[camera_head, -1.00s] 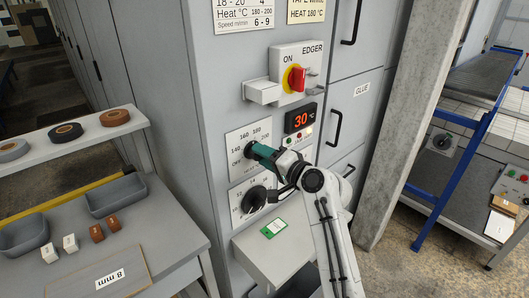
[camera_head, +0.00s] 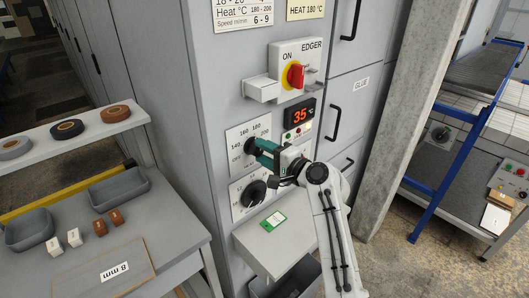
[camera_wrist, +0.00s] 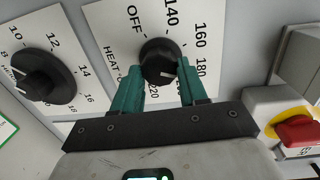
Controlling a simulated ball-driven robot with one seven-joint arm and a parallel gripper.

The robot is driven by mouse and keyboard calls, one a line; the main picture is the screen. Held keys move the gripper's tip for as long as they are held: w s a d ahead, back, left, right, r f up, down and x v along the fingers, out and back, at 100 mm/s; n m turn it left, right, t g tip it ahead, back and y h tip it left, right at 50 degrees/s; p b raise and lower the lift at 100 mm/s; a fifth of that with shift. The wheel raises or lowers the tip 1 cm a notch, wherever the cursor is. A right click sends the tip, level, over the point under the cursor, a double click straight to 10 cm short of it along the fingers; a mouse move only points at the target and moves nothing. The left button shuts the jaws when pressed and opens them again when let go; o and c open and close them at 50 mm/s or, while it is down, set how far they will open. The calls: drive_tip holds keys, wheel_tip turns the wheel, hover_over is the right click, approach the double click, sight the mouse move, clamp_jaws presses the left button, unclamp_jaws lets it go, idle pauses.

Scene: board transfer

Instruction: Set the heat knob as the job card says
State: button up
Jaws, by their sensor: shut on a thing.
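The heat knob (camera_head: 249,146) is a black round knob on a white dial plate (camera_head: 237,163) on the grey machine. In the wrist view the knob (camera_wrist: 158,58) sits between the two teal fingers of my gripper (camera_wrist: 155,82), which is shut on it; it also shows in the head view (camera_head: 259,149). A pale mark shows on the knob's lower side, but I cannot tell which number it points at. The dial reads OFF, then 140 to 220. The job card (camera_head: 306,10) reads HEAT 180 °C. A red display (camera_head: 300,114) reads 35 °C.
A second black knob (camera_head: 253,193) sits just below, with a grey ledge (camera_head: 262,240) under it. The red and yellow ON switch (camera_head: 296,74) and its box stand above. A shelf (camera_head: 95,128) with tape rolls and a table with bins are at the left.

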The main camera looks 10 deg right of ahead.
drive_tip(key=shift+f, duration=0.1)
drive_tip(key=o, duration=1.1)
drive_tip(key=shift+c, duration=0.2)
drive_tip(key=b+v, duration=0.2)
drive_tip(key=v, duration=0.8)
drive_tip(key=shift+s+d, duration=0.25)
drive_tip(key=shift+d, duration=0.05)
drive_tip(key=s+d+f+n+g+h, duration=0.3)
drive_tip(key=s+f, duration=0.7)
drive_tip(key=s+d+f+n+g+h, duration=0.3)
drive_tip(key=s+d+f, duration=0.1)
drive_tip(key=s+f, duration=0.6)
drive_tip(key=s+d+f+n+g+h, duration=0.1)
drive_tip(key=s+d+f+g, duration=0.1)
drive_tip(key=s, duration=0.6)
drive_tip(key=s+d+f+n+g+h, duration=0.1)
drive_tip(key=s+d+f+g+h, duration=0.1)
drive_tip(key=s, duration=0.6)
drive_tip(key=s+d+f+n+g+h, duration=0.1)
drive_tip(key=s+d+f+g+h, duration=0.1)
drive_tip(key=s, duration=0.6)
drive_tip(key=shift+d+n+g, duration=0.3)
drive_tip(key=shift+d, duration=0.35)
